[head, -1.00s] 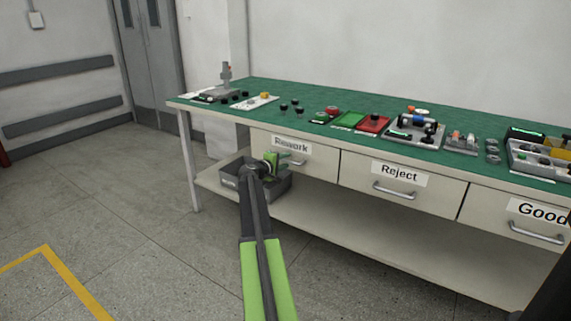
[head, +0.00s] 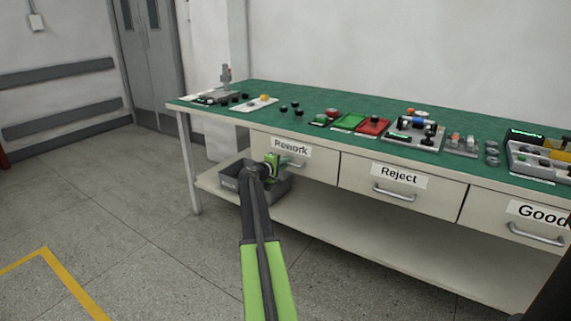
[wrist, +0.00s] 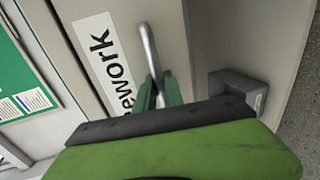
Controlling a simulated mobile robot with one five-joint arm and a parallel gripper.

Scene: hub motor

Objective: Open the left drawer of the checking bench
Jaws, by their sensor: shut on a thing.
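The left drawer (head: 322,168) of the checking bench carries a "Rework" label (head: 291,148) and looks flush with the bench front. Its metal bar handle (head: 296,164) shows beside my gripper (head: 276,160) in the head view. In the wrist view the handle (wrist: 149,48) runs down between the green fingers of my gripper (wrist: 160,93), which are shut on it. The label (wrist: 102,62) lies just left of the handle there. The fingers hide the handle's lower part.
The "Reject" drawer (head: 420,200) and "Good" drawer (head: 515,240) are shut to the right. A grey bin (head: 232,184) stands on the lower shelf (head: 380,243) below the left drawer. The green bench top (head: 290,93) holds several parts. Floor in front is clear.

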